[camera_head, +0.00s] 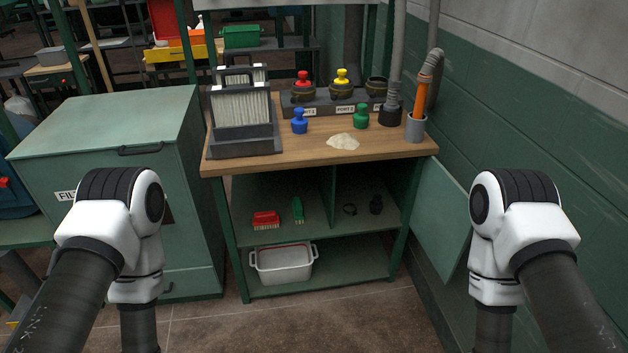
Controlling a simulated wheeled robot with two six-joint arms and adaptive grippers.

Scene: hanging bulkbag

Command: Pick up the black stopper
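A small black stopper (376,204) stands on the middle shelf of the workbench, in the right-hand compartment. A dark ring-like item (349,209) lies just left of it. A blue stopper (299,121) and a green stopper (361,116) stand on the wooden top. A red stopper (303,80) and a yellow stopper (341,77) sit in the first two ports of the dark port block. The port at the right end has no coloured stopper in it. Only my arm links show at the left and right; both grippers are out of view.
The workbench top (392,146) holds a filter unit (242,133), a sand-coloured pile (343,142) and a grey cup with an orange tool. Red and green brushes share the shelf, left of a divider. A white tub (283,265) sits below. A green cabinet door (440,215) hangs open at right.

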